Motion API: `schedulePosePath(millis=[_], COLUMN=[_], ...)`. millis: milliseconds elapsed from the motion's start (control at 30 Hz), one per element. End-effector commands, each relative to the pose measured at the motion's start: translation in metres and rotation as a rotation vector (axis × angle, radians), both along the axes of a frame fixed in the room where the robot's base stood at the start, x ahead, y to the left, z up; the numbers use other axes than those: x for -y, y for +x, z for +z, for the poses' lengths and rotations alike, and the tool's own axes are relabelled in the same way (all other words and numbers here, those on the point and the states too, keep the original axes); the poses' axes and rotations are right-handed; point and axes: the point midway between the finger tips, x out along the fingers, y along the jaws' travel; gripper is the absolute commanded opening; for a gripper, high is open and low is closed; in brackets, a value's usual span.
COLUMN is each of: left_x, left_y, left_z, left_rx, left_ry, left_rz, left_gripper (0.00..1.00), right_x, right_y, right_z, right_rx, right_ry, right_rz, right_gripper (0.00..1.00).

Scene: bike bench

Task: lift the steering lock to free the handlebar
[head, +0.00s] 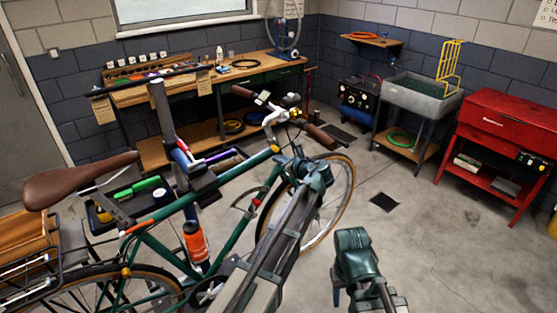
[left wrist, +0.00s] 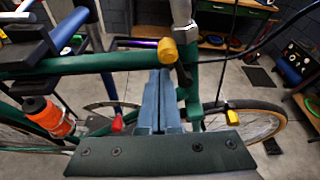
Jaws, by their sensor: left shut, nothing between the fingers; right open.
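The green bicycle (head: 262,180) is held up by a stand, with its brown-gripped handlebar (head: 268,117) at the front. A yellow knob (head: 275,149), which looks like the steering lock, sits at the front end of the top tube by the head tube. It also shows in the left wrist view (left wrist: 168,50). My left gripper (head: 291,160) is shut and empty beside the head tube. In the left wrist view its blue fingers (left wrist: 160,75) point up just below the yellow knob; I cannot tell whether they touch it. My right gripper (head: 354,241) is open and empty over bare floor, away from the bicycle.
An orange bottle (head: 195,241) hangs in the frame. The grey stand post (head: 160,110) rises behind the top tube. A workbench (head: 240,77) stands behind. A grey sink (head: 420,92) and a red tool cart (head: 500,125) stand right. The floor at right is mostly clear.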

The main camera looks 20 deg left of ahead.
Motion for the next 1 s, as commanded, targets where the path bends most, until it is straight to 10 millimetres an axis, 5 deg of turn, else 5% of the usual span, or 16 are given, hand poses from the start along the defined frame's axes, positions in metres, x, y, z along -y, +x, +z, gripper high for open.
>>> schedulePosePath(millis=[667, 1000], left_x=[-0.001, -0.001], left_y=[0.001, 0.002], left_z=[0.016, -0.018], left_rx=[0.003, 0.000], left_ry=[0.004, -0.001], left_rz=[0.000, 0.001], left_gripper=[0.00, 0.00], right_x=[0.000, 0.000], right_y=[0.000, 0.000], right_z=[0.015, -0.018], right_rx=[0.000, 0.000], right_ry=[0.000, 0.000], right_rz=[0.000, 0.000], right_gripper=[0.50, 0.50])
